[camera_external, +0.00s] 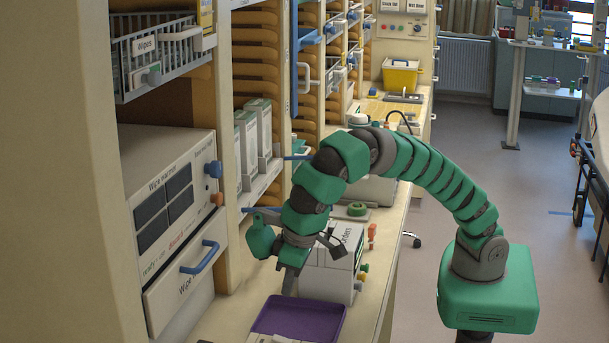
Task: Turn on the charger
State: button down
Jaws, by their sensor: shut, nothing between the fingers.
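No label reading charger is legible in this view. A white box (325,284) stands on the counter, with a partly hidden label ending in "rders". Small green, yellow and orange parts show on its right side. My gripper (290,284) points down in front of the left part of this box, shut and empty, and hides some of it. I cannot tell whether it touches the box. A white wipe warmer (172,165) with dark panels, a blue knob and an orange knob stands at the left.
A purple tray (300,318) lies on the counter (372,298) just below my gripper. A wire basket (165,48) marked Wipes hangs at the upper left. White boxes (257,130) fill a shelf. A yellow bin (400,74) stands farther back. The floor to the right is mostly open.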

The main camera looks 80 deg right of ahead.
aim_at(285, 339)
jog(key=x, duration=1.2)
jog(key=shift+f, duration=0.15)
jog(key=shift+f, duration=0.1)
jog(key=shift+w+f+g+p, duration=0.2)
jog(key=shift+f+g+p, duration=0.15)
jog(key=shift+g, duration=0.15)
jog(key=shift+s+f, duration=0.1)
jog(key=shift+s, duration=0.9)
jog(key=shift+r, duration=0.2)
